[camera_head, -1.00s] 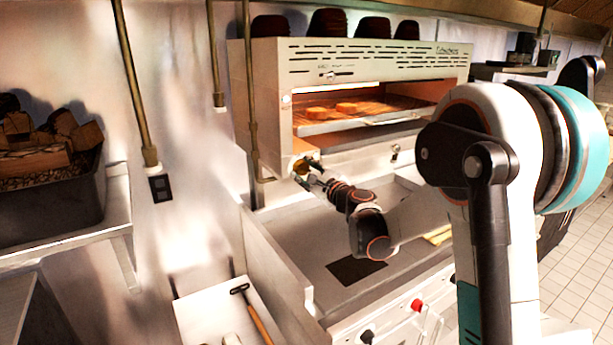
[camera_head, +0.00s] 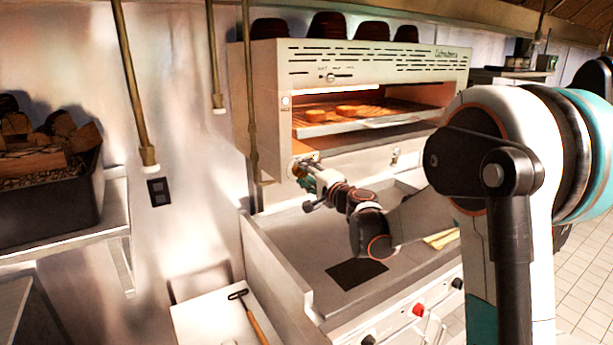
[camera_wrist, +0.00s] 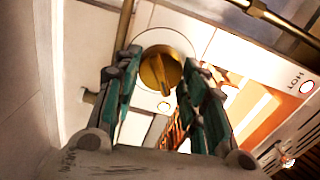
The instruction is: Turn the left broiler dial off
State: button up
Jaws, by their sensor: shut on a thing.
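The left broiler dial (camera_wrist: 158,75) is a brass-coloured round knob with a raised grip bar, on a pale round plate. In the head view the dial (camera_head: 297,171) is at the lower left of the broiler front, mostly behind my fingers. My gripper (camera_wrist: 162,66) has its two dark green fingers on either side of the dial, shut on it. In the head view my gripper (camera_head: 306,177) reaches the dial from the right. The broiler (camera_head: 262,110) glows orange inside. The contact points at the fingertips are small and partly hidden.
Toast slices (camera_head: 346,111) lie on the broiler rack. A second knob (camera_head: 395,156) is on the right of the lower front. A brass pipe (camera_head: 250,95) runs down close to the broiler's left side. A steel counter (camera_head: 300,225) lies below my arm.

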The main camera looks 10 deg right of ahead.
jog(key=n+b, duration=0.1)
jog(key=n, duration=0.9)
jog(key=shift+a+n, duration=0.1)
jog(key=shift+n, duration=0.2)
jog(key=shift+s, duration=0.1)
dwell(0.3)
jog(key=o, duration=1.1)
jog(key=v, duration=1.2)
jog(key=shift+r, duration=0.1)
